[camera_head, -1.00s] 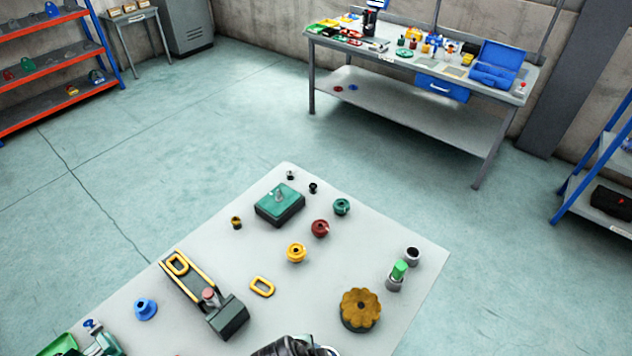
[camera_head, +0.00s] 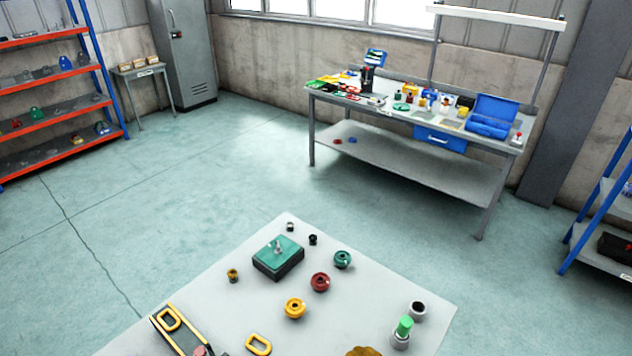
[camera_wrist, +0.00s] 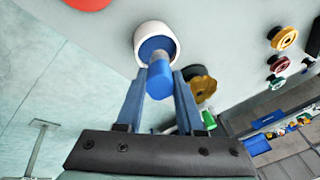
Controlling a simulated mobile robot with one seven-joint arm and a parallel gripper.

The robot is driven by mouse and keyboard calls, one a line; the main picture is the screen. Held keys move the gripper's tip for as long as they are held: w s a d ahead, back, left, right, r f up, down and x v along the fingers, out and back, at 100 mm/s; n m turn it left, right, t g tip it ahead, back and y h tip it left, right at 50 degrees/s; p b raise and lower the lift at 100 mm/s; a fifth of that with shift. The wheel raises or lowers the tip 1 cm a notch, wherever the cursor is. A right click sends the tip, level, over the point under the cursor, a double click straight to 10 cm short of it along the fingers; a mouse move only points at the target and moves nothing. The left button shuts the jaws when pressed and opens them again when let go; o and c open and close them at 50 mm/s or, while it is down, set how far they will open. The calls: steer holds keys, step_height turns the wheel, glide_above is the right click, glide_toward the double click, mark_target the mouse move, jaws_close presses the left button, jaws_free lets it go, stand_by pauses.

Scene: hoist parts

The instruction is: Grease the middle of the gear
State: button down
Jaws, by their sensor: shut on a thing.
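The gear (camera_head: 364,352), brass-coloured with a scalloped rim, is cut off by the bottom edge of the head view. It also shows in the wrist view (camera_wrist: 204,84), beyond my right finger and partly hidden by it. My gripper (camera_wrist: 159,76) is shut on a blue cylindrical handle (camera_wrist: 160,82) with a grey shaft. The shaft points at a round white pot (camera_wrist: 140,38) with a blue inside. I cannot tell whether its tip is in the pot or just over it. My gripper is out of the head view.
A green cylinder (camera_head: 404,327) stands near the table's right edge, by a dark-topped grey cup (camera_head: 417,310). Red (camera_head: 320,282), yellow (camera_head: 295,308) and teal (camera_head: 342,259) spools and a green-topped block (camera_head: 278,255) stand farther back. A workbench (camera_head: 400,165) stands beyond open floor.

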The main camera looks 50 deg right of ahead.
steer(key=shift+f+b, duration=0.3)
steer(key=shift+f, duration=0.3)
stand_by(1.4)
step_height(320, 180, up, 7)
steer(key=p, duration=0.6)
steer(key=shift+p, duration=0.35)
stand_by(0.8)
